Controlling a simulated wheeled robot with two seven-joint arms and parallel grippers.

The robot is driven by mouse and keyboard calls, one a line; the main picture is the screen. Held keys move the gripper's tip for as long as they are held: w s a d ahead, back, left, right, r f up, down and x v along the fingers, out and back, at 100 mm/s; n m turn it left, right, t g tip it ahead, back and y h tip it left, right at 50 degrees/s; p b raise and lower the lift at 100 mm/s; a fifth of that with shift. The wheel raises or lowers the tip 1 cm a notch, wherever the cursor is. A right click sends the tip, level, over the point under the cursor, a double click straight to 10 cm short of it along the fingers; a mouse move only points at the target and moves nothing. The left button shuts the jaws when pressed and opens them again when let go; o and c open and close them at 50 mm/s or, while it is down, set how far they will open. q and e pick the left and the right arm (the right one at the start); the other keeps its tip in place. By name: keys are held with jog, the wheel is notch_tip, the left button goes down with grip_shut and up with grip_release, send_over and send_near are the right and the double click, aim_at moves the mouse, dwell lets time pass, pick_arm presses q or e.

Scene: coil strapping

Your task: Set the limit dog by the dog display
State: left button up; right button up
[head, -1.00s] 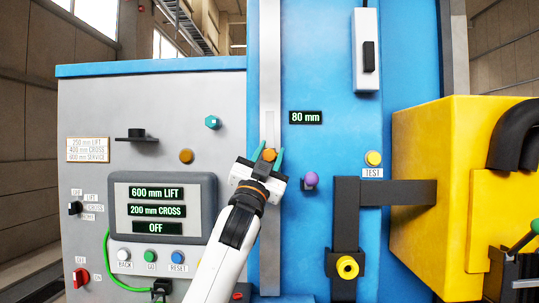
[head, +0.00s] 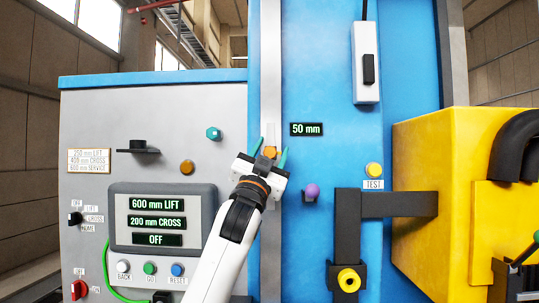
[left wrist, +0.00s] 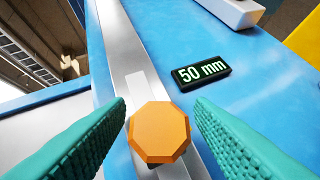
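The limit dog is an orange eight-sided knob (left wrist: 159,132) on a grey vertical rail (left wrist: 125,50). In the head view the dog (head: 270,151) is partly hidden by my left gripper (head: 270,157). In the left wrist view the green fingers of my left gripper (left wrist: 160,135) stand apart on either side of the dog, with a gap on both sides visible. The dog display (head: 306,129) beside the rail reads 50 mm; it also shows in the left wrist view (left wrist: 201,72). My right gripper is not seen.
A panel screen (head: 158,222) reads 600 mm LIFT, 200 mm CROSS, OFF. A purple knob (head: 312,191) sits right of my gripper. A yellow housing (head: 445,150) stands at the right. A white box (head: 366,80) hangs above the display.

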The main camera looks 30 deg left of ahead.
pick_arm(q)
jog(key=shift+s+f, duration=0.1)
jog(key=shift+f, duration=0.15)
jog(key=b+v, duration=0.7)
jog(key=v, duration=0.4)
jog(key=shift+s+d, duration=0.15)
jog(key=shift+s, duration=0.05)
jog(key=shift+f, duration=0.1)
